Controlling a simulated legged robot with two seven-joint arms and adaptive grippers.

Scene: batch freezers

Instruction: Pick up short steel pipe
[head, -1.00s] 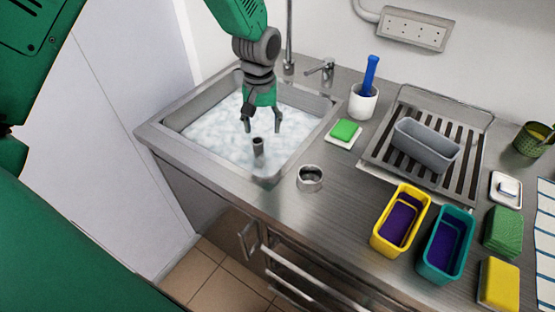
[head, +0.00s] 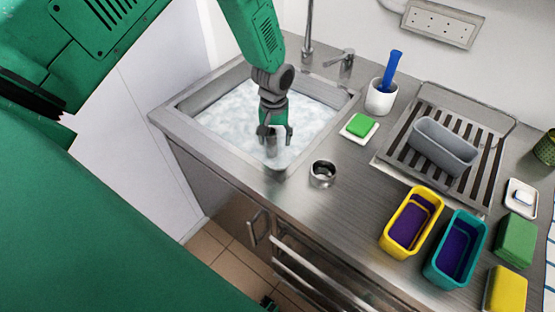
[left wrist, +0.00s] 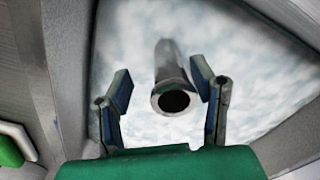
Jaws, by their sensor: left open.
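The short steel pipe (left wrist: 172,84) stands up out of the foamy water in the sink, its open end facing the camera in the left wrist view. In the head view the pipe (head: 271,147) is partly hidden by my left gripper. My left gripper (head: 274,139) is over the sink, pointing down, with its fingers around the pipe's upper part. In the left wrist view the open fingers (left wrist: 162,105) are on either side of the pipe, with a gap to the left finger; the right finger is close to it. My right gripper is not clearly in view.
The sink (head: 187,113) has a raised steel rim. A short metal ring (head: 323,181) stands on the counter by its front right corner. A green sponge (head: 360,125), white cup (head: 381,98), drying rack (head: 474,182), yellow bin (head: 387,242) and teal bin (head: 434,272) are further right.

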